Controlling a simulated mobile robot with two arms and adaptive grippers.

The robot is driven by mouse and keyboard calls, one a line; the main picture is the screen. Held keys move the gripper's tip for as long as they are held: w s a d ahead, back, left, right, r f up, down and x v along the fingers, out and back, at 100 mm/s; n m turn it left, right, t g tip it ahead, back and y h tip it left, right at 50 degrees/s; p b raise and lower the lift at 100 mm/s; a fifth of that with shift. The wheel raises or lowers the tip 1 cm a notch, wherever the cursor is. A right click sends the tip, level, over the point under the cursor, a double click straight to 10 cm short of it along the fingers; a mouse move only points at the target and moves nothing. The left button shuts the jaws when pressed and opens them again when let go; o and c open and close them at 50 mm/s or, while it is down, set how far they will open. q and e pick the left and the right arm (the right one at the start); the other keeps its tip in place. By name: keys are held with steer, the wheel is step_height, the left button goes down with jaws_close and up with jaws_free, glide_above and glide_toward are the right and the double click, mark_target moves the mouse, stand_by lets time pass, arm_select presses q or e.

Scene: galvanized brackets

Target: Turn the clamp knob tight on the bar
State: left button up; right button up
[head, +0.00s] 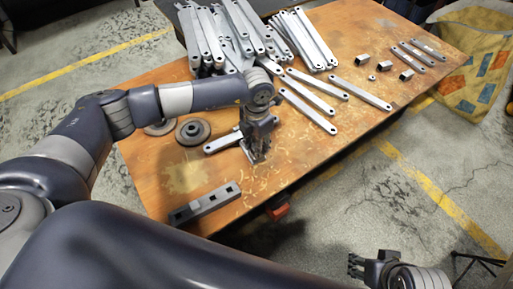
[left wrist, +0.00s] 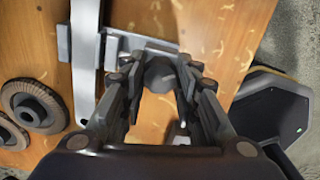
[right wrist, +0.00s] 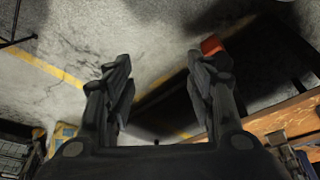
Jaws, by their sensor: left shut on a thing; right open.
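My left gripper (head: 257,153) reaches down over the table's front part. In the left wrist view its fingertips (left wrist: 162,68) are shut on the sides of a dark grey, rounded clamp knob (left wrist: 160,76). The pale metal clamp (left wrist: 135,45) lies just beyond the knob, against a long grey bar (left wrist: 84,60). The bar's end also shows left of the gripper in the head view (head: 222,142). The gripper hides most of the clamp there, and I cannot tell how tight it is. My right gripper (head: 368,265) is open and empty, off the table; its spread fingers show in the right wrist view (right wrist: 165,85).
Two dark discs (head: 193,131) lie left of the bar. A grey block with square holes (head: 205,203) is near the front edge. Many flat brackets (head: 235,35) are piled at the back; several more and small square pieces (head: 362,58) lie right. An orange-red object (head: 278,211) is at the front edge.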

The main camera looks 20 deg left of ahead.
arm_select(q)
steer(key=shift+f+m+b, duration=0.1)
steer(key=shift+m+b, duration=0.35)
steer(key=shift+m, duration=0.75)
steer(key=m+b, duration=0.1)
steer(key=m, duration=0.2)
steer(key=shift+m, duration=0.3)
steer(key=o, duration=0.9)
arm_select(e)
steer(key=w+a+r+t+y, duration=0.1)
steer(key=w+a+t, duration=0.1)
steer(key=w, duration=0.5)
steer(key=shift+t, duration=0.9)
steer(key=shift+w+a, duration=0.1)
